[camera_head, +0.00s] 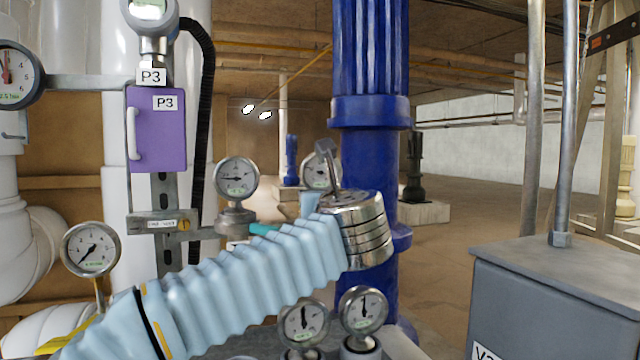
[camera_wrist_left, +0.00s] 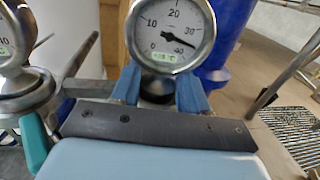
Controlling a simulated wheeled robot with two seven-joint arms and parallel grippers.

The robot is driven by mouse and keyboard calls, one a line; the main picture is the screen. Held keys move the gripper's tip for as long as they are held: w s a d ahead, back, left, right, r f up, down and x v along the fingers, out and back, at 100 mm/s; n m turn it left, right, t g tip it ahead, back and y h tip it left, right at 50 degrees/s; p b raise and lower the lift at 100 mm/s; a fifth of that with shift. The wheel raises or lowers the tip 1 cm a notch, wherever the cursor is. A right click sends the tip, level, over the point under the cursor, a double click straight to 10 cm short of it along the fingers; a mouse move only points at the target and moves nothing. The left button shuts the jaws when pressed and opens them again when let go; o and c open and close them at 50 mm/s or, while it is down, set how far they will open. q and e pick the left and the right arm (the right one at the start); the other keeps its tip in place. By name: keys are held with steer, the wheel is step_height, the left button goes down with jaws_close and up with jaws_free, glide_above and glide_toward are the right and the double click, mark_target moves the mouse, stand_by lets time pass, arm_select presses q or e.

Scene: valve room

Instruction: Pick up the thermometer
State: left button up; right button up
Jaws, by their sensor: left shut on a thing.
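My left gripper (camera_head: 309,203) is mostly hidden there by the arm. I cannot tell whether the thermometer's base touches anything. My right gripper is not in view.
A similar gauge (camera_head: 238,180) stands close to the left, and two more gauges (camera_head: 304,322) stand below my arm. A blue column (camera_head: 368,100) rises behind. A purple box (camera_head: 156,130) hangs at the left. A grey cabinet (camera_head: 555,300) stands front right. Open floor lies beyond.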

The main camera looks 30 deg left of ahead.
arm_select(q)
steer(key=c, duration=0.5)
steer(key=shift+r, duration=0.1)
step_height(320, 180, up, 10)
stand_by(0.4)
steer(key=o, duration=0.6)
steer(key=c, duration=0.4)
steer(key=shift+w+d+b+v, duration=0.15)
steer(key=shift+d+v, duration=0.05)
steer(key=shift+v, duration=1.3)
steer(key=shift+w+d+b+v, duration=0.1)
steer(key=shift+w+d+v, duration=0.1)
steer(key=shift+v, duration=1.3)
steer(key=shift+w+d+b+v, duration=0.15)
steer(key=shift+v, duration=1.35)
